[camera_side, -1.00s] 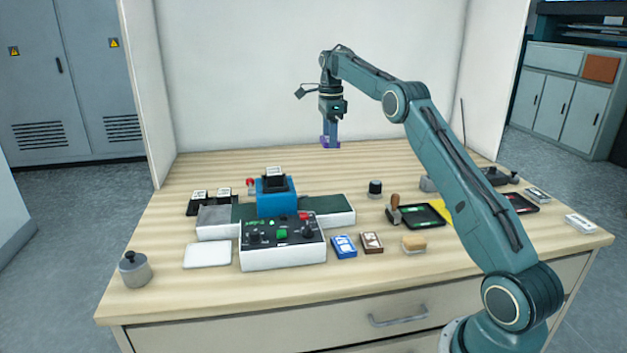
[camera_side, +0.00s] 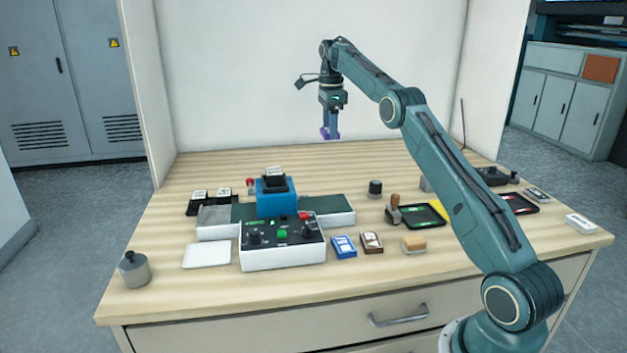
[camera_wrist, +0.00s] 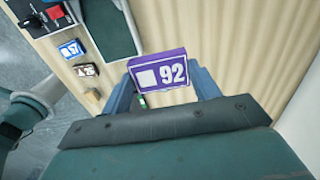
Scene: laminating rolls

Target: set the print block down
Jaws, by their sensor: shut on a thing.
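The print block (camera_wrist: 160,70) is purple with a white square and the number 92 on its face. My gripper (camera_wrist: 163,84) is shut on it in the wrist view, one finger on each side. In the side view my gripper (camera_side: 330,131) hangs high above the back part of the table, and only a small purple bit of the block (camera_side: 324,132) shows beside the fingers. The block is clear of the tabletop.
A control box (camera_side: 282,243) with knobs and a blue unit (camera_side: 276,197) stand at the left middle. A blue block (camera_side: 344,247) and a brown block (camera_side: 372,243) lie right of the box. The table's back strip (camera_side: 260,158) is clear.

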